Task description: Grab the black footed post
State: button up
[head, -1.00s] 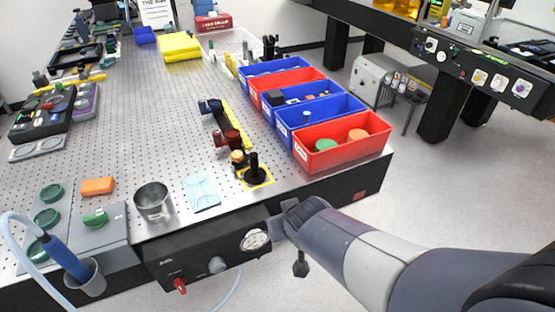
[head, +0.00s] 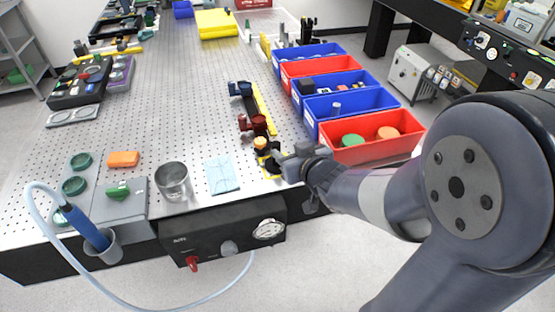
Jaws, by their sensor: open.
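The black footed post (head: 274,154) stands on a yellow-marked square (head: 268,171) near the front right edge of the perforated table. My gripper (head: 284,164) is at the post from its right side, low over the table edge, with its jaws open. The gripper hides much of the post and its foot, so I cannot tell whether the post is between the fingers or whether they touch it.
An orange-topped mount (head: 260,143) stands close behind-left of the post, with a dark red mount (head: 257,124) beyond. A red bin (head: 375,150) is close to my arm on the right. A metal cup (head: 172,180) and pale blue sheet (head: 221,175) lie left.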

aim_at(278, 147)
jog(key=shift+s+a+x, duration=0.1)
jog(key=shift+a+x, duration=0.1)
jog(key=shift+x, duration=1.3)
jog(key=shift+s+a+x, duration=0.15)
jog(key=shift+x, duration=1.3)
jog(key=shift+f, duration=0.15)
grip_shut()
